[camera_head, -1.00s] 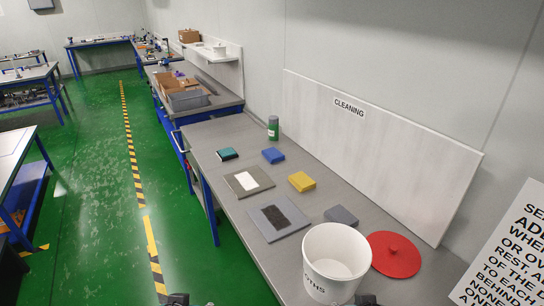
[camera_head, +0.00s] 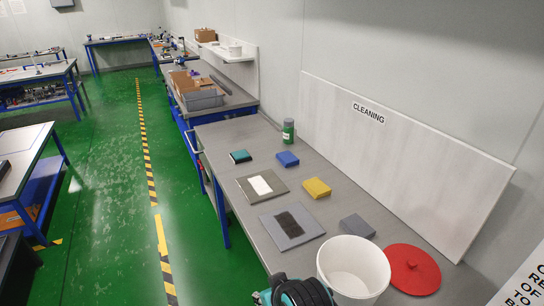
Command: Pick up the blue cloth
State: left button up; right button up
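The blue cloth (camera_head: 288,159) is a small folded block lying flat on the grey bench (camera_head: 330,213), between the teal-and-dark block and the yellow cloth, in front of the green bottle. Nothing touches it. A black and teal part of one of my arms shows at the bottom edge, left of the white bucket and well short of the cloth. I cannot tell which arm it is. No gripper fingers can be made out.
A yellow cloth (camera_head: 317,188), a grey cloth (camera_head: 357,226), a teal-and-dark block (camera_head: 240,156) and a green bottle (camera_head: 288,131) stand near. Two flat plates (camera_head: 250,197) (camera_head: 273,231) lie in front. A white bucket (camera_head: 370,257) and red lid (camera_head: 413,268) are at the near right.

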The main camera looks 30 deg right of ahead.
aim_at(287, 158)
jog(key=i, duration=2.1)
jog(key=i+z, duration=0.2)
jog(key=i, duration=0.3)
jog(key=i+j+z, duration=0.2)
jog(key=i, duration=0.25)
jog(key=i+j+z, duration=0.2)
jog(key=i, duration=0.3)
jog(key=z, duration=1.35)
